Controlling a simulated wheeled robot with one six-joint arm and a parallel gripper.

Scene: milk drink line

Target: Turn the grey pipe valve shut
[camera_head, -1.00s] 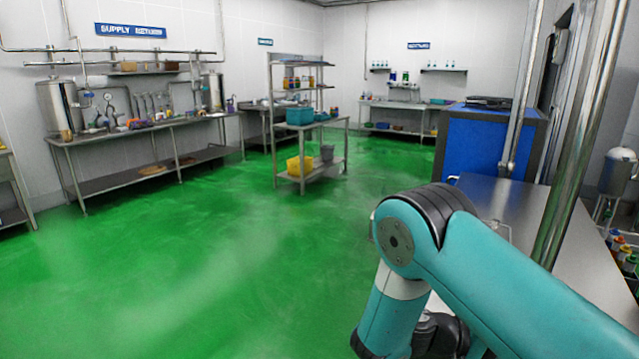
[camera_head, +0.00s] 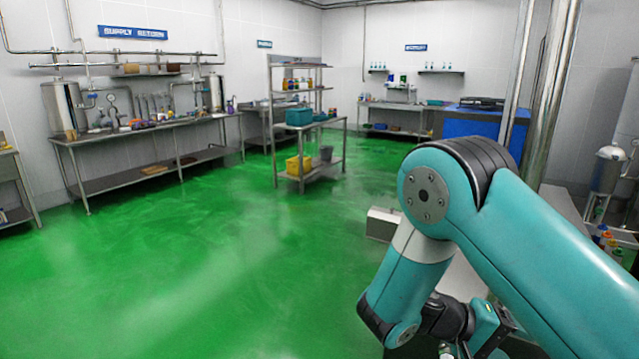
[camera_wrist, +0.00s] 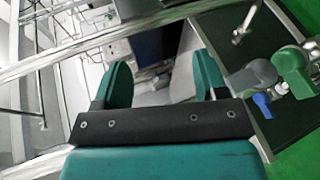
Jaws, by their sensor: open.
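A grey valve handle (camera_wrist: 256,75) shows at the right of the wrist view. It sits between a green handle (camera_wrist: 293,68) and a dark panel-like surface (camera_wrist: 222,38), with a blue handle (camera_wrist: 263,104) just below it. My gripper (camera_wrist: 162,78) is open and empty, its two teal fingers spread apart. The grey handle lies to the right of the fingers, apart from them. In the head view I cannot make out the grey valve, and my fingertips are not clear behind my arm.
A metal rail (camera_wrist: 100,40) crosses the wrist view. In the head view, vertical steel pipes (camera_head: 548,90) and a blue cabinet (camera_head: 470,124) stand at the right. A steel shelf trolley (camera_head: 310,172) stands mid-room. The green floor (camera_head: 200,260) at left is clear.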

